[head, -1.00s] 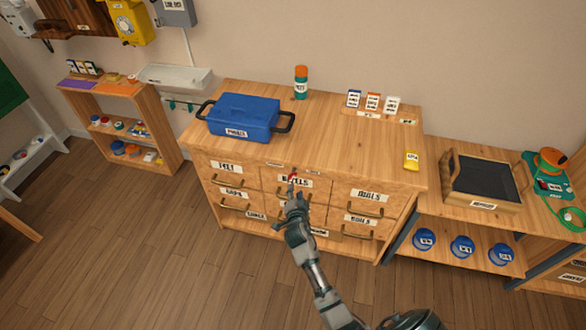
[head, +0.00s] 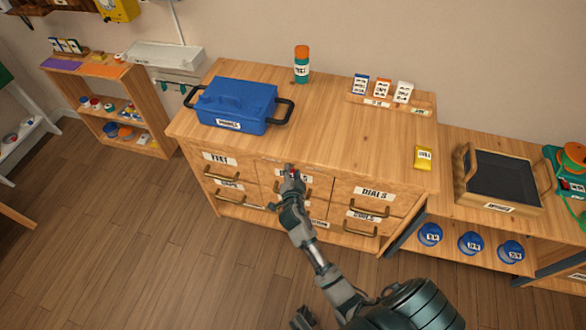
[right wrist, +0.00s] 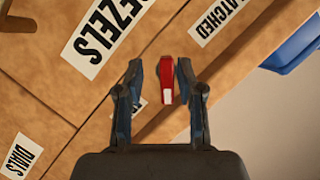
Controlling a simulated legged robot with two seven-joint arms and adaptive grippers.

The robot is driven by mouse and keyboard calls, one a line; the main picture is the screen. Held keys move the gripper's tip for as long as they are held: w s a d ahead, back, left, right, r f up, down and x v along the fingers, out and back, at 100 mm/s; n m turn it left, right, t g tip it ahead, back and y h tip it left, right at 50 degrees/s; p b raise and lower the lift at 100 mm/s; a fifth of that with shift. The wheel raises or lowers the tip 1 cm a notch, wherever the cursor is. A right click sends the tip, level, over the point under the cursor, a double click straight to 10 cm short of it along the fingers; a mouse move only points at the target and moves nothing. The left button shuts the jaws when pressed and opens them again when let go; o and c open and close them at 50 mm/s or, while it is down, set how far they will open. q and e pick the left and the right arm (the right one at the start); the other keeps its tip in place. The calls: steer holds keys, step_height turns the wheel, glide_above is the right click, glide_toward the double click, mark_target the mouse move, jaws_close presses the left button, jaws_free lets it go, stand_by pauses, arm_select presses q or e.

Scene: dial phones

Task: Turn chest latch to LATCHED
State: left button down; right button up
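The wooden chest of drawers (head: 330,130) stands ahead, with labelled drawers on its front. The red latch (right wrist: 166,78), with a white end, is on the upper front of the chest. In the right wrist view it lies between the two fingers of my right gripper (right wrist: 161,75). The fingers are open, with a gap on the left and a very narrow one on the right. A label ending in "LATCHED" (right wrist: 215,20) is partly cut off by the picture edge. In the head view my right gripper (head: 291,177) covers most of the latch.
A blue box (head: 237,105), an orange-topped bottle (head: 302,66), small cards and a yellow packet (head: 424,158) stand on the chest. Drawer handles (head: 370,208) stick out below the gripper. A dark tray (head: 500,180) is on the right shelf. Open floor lies to the left.

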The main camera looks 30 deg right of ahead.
steer(key=shift+a+r, duration=0.15)
steer(key=shift+a, duration=0.25)
steer(key=shift+a+r, duration=0.1)
steer(key=shift+a, duration=0.25)
steer(key=shift+a+r, duration=0.1)
steer(key=shift+a, duration=0.05)
steer(key=shift+c, duration=1.4)
steer(key=c, duration=0.4)
steer(key=shift+d, duration=0.45)
jaws_close()
steer(key=shift+d, duration=0.3)
arm_select(q)
steer(key=shift+a+f, duration=0.1)
steer(key=shift+a, duration=0.2)
arm_select(e)
steer(key=shift+a, duration=0.1)
arm_select(q)
steer(key=shift+a, duration=0.15)
arm_select(e)
steer(key=shift+a, duration=0.15)
